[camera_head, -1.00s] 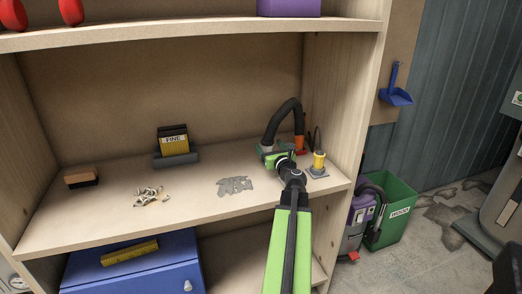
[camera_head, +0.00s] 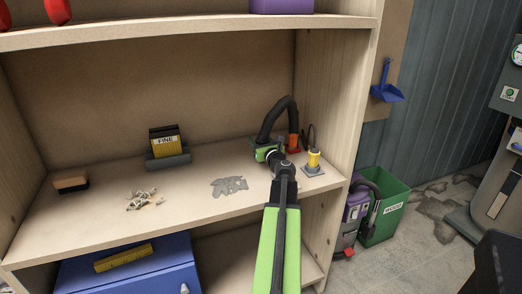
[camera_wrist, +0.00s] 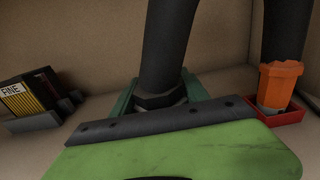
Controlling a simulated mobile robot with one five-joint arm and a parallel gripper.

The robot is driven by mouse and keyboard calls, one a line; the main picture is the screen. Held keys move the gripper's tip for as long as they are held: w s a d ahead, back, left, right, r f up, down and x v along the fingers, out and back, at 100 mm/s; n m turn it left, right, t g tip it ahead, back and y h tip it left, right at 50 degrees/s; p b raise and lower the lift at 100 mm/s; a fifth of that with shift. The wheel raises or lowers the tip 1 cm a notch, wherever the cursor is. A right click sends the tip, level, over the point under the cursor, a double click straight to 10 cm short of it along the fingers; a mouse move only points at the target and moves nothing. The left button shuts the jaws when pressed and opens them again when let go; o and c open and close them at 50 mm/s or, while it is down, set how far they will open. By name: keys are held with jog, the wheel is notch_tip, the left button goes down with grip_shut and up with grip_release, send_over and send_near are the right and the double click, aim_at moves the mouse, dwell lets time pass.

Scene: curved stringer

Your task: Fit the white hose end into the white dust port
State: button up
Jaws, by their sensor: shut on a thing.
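The black hose (camera_head: 279,113) arches over the right part of the shelf. In the wrist view the hose (camera_wrist: 164,50) comes down into a pale grey-white collar, the white hose end (camera_wrist: 172,108), mostly hidden behind my gripper's green jaw. My gripper (camera_head: 266,150) is at this left end of the hose, low over the shelf, and is shut on it. A teal-green piece (camera_wrist: 203,88) shows behind the collar; I cannot tell if it is a jaw or a holder. The hose's orange end (camera_head: 294,143) stands in a red tray (camera_wrist: 289,114). I cannot make out the white dust port.
A yellow tool (camera_head: 314,159) on a grey base stands right of my gripper, near the shelf's right side wall (camera_head: 335,110). Grey scraps (camera_head: 229,186), a pile of small pieces (camera_head: 144,199), a FINE box (camera_head: 166,142) and a brush (camera_head: 71,184) lie left. The upper shelf (camera_head: 190,32) overhangs.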

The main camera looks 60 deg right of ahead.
jog(key=c, duration=0.7)
jog(key=shift+o, duration=0.2)
jog(key=shift+r, duration=0.1)
jog(key=shift+r+p, duration=0.25)
jog(key=shift+p, duration=0.15)
jog(key=r+p, duration=0.4)
jog(key=shift+s+d+r+p, duration=0.1)
jog(key=shift+s+r+p, duration=0.2)
jog(key=shift+s, duration=0.05)
jog(key=s+r+p, duration=0.2)
jog(key=s, duration=0.1)
jog(key=s+d+r+p, duration=0.1)
jog(key=s+p, duration=0.1)
jog(key=s, duration=0.2)
jog(key=s+d+r+p, duration=0.1)
jog(key=s+r, duration=0.1)
jog(key=s, duration=0.1)
jog(key=shift+s+d+r+p, duration=0.15)
jog(key=shift+s+r+p, duration=0.15)
jog(key=shift+r+p, duration=0.1)
